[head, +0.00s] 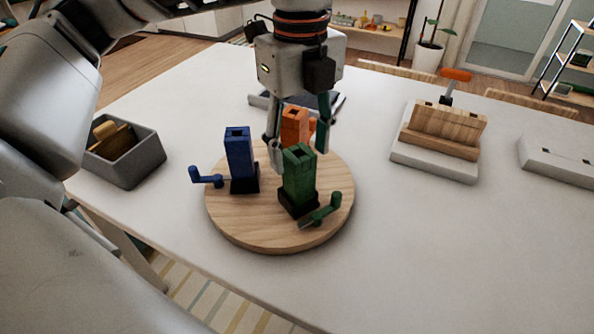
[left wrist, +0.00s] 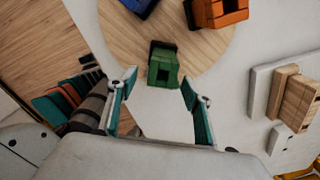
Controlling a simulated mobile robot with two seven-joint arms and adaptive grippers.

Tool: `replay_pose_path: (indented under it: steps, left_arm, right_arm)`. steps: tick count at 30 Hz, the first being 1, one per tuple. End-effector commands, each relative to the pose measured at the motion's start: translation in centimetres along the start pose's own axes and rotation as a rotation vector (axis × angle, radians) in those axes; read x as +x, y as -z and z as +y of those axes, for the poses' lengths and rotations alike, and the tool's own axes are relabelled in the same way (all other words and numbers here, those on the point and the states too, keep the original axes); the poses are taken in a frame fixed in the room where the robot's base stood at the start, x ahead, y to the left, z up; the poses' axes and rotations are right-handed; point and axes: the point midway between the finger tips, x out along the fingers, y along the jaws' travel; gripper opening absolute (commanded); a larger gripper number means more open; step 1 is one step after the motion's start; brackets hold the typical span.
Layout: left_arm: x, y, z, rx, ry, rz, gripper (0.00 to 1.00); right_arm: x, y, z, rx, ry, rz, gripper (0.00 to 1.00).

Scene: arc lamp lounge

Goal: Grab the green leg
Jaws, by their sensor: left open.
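The green leg (head: 299,180) is an upright square post with an open top, set in a black foot on a round wooden board (head: 230,222). A green crank (head: 322,211) sits at its lower right. My left gripper (head: 298,154) points down over the board, open, its fingers around the top of the green leg in the head view. In the left wrist view the green leg (left wrist: 163,68) lies between and just beyond the two spread fingertips (left wrist: 159,84); I see no contact. My right gripper is not in view.
A blue leg (head: 239,155) with a blue crank (head: 205,178) stands left on the board. An orange leg (head: 295,122) stands behind, partly hidden. A grey bin (head: 140,168) is left; a white stand (head: 432,158) holding wood is right. The table's front right is clear.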

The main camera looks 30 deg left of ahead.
Motion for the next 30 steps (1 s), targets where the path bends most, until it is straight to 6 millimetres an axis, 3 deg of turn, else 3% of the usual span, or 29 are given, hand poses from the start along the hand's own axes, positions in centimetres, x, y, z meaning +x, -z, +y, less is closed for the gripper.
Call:
replay_pose_path:
  steps: [14,23,30]
  left_arm:
    - [3.3,-0.6,0.0,-0.023,0.001,-0.018,0.50]
    - [7.3,-0.8,-0.2,-0.021,0.002,-0.017,0.50]
    - [7.6,-0.8,-0.3,-0.021,0.004,-0.017,0.50]
  right_arm:
    - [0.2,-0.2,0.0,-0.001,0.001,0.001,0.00]
    - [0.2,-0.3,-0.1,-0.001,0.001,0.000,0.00]
    - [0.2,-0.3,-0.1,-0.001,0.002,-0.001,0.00]
